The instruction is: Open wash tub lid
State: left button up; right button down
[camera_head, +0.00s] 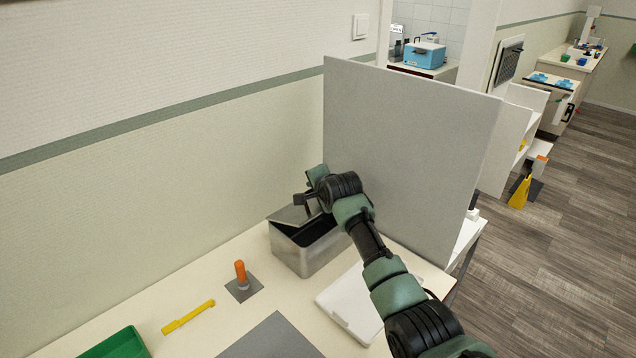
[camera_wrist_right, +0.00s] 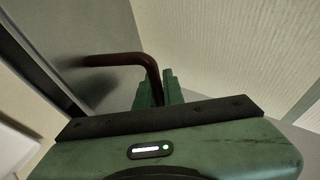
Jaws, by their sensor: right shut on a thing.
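The wash tub (camera_head: 306,257) is a metal box on the counter near the grey partition. Its grey lid (camera_head: 290,216) is tilted up, and the dark inside of the tub shows beside it. My right gripper (camera_head: 310,195) is above the tub. In the right wrist view, its green fingers (camera_wrist_right: 160,92) are shut on the brown bar handle (camera_wrist_right: 126,59) of the lid. The fingers partly hide the handle's end. My left gripper is in neither view.
A grey upright partition (camera_head: 410,150) stands right of the tub. A white tray (camera_head: 350,305), an orange peg on a grey base (camera_head: 241,277), a yellow tool (camera_head: 188,316) and a green bin (camera_head: 118,345) are nearby. The wall is close behind the tub.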

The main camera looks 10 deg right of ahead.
jog(key=shift+w+a+r+g, duration=0.3)
jog(key=shift+w+r+g, duration=0.2)
jog(key=shift+r+g, duration=0.1)
jog(key=shift+w+a+f+h, duration=0.1)
jog(key=shift+w+h, duration=0.05)
jog(key=shift+h, duration=0.15)
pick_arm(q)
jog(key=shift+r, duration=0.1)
pick_arm(e)
jog(key=shift+w+a+r, duration=0.2)
jog(key=shift+w+r, duration=0.1)
jog(key=c, duration=1.5)
grip_release()
jog(key=shift+c, duration=0.2)
pick_arm(q)
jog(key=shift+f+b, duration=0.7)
jog(key=shift+b, duration=0.2)
pick_arm(e)
jog(key=shift+v, duration=3.8)
